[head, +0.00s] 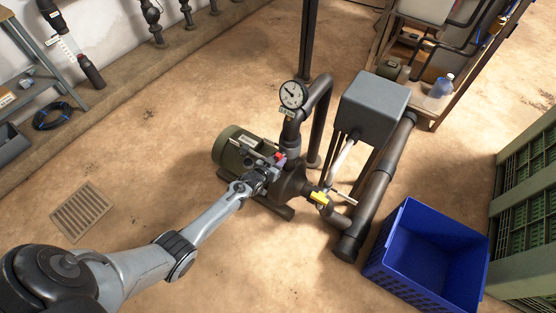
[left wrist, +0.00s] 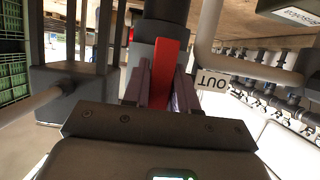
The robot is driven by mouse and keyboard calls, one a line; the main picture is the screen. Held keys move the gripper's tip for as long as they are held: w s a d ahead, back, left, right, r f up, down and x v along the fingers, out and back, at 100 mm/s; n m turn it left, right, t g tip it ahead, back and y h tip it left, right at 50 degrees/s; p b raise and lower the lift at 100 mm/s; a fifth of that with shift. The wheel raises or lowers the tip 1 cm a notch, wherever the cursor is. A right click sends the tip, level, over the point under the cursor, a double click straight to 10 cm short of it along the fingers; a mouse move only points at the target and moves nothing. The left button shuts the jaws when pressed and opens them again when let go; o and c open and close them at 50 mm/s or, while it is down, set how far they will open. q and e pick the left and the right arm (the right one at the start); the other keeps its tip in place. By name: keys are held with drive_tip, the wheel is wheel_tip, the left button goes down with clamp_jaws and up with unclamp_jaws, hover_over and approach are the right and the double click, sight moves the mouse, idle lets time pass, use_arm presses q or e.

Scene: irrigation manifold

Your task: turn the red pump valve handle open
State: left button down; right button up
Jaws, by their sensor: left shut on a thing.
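The red pump valve handle (head: 280,158) is at the pump, below the gauge pipe in the head view. In the left wrist view the red handle (left wrist: 164,75) stands between the two fingers, in front of a dark pipe. My left gripper (head: 273,163) is shut on it; its fingers (left wrist: 161,92) lie on both sides of the handle. The gripper hides part of the handle in the head view. The green pump motor (head: 232,147) is just left of the gripper. My right gripper is not in view.
A yellow handle (head: 318,197) is on the pipe right of the pump. A pressure gauge (head: 292,95) stands above the pump. A grey box (head: 373,105) and dark pipes stand to the right. A blue crate (head: 425,255) is at lower right. The floor left of the pump is mostly clear.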

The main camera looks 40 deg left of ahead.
use_arm(q)
drive_tip(key=shift+s+f, duration=0.1)
drive_tip(key=shift+f, duration=0.05)
drive_tip(key=c, duration=1)
unclamp_jaws()
drive_tip(key=shift+r, duration=0.2)
drive_tip(key=shift+s+r+p, duration=0.15)
drive_tip(key=shift+s+p, duration=0.05)
drive_tip(key=shift+p, duration=0.15)
drive_tip(key=p+v, duration=0.5)
drive_tip(key=v, duration=0.5)
drive_tip(key=shift+s, duration=0.1)
